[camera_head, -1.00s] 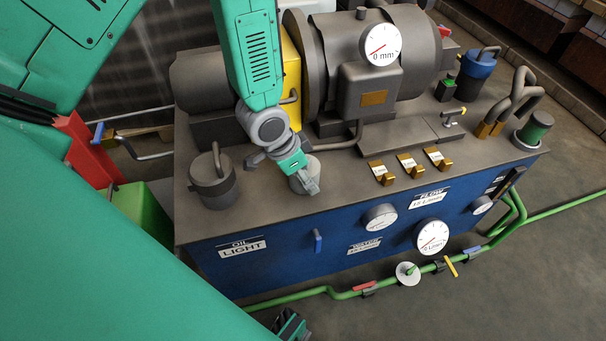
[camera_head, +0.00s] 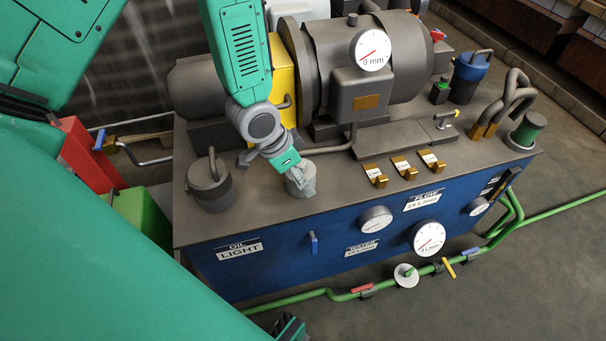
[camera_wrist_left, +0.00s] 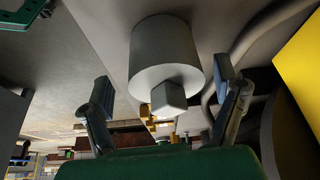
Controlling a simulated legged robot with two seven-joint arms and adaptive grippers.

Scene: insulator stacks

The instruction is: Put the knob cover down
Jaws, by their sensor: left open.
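The knob cover (camera_head: 297,187) is a grey cylinder on the top of the blue tank cabinet (camera_head: 330,250), near its front edge. In the left wrist view the cover (camera_wrist_left: 163,50) has a square knob (camera_wrist_left: 168,97) on its near end. My left gripper (camera_head: 290,172) is over the cover in the head view and hides part of it. In the left wrist view its fingers (camera_wrist_left: 165,88) are spread, one on each side of the knob, with gaps visible. A dark gripper part, apparently my right gripper (camera_head: 290,328), is cut off at the bottom edge; its fingers are unclear.
A grey capped filler (camera_head: 210,185) stands left of the cover. A pipe and a motor (camera_head: 375,65) with a gauge are behind it. Several brass tags (camera_head: 404,168) lie to the right. Green pipes (camera_head: 330,293) run along the cabinet's front. Some cabinet top around the cover is clear.

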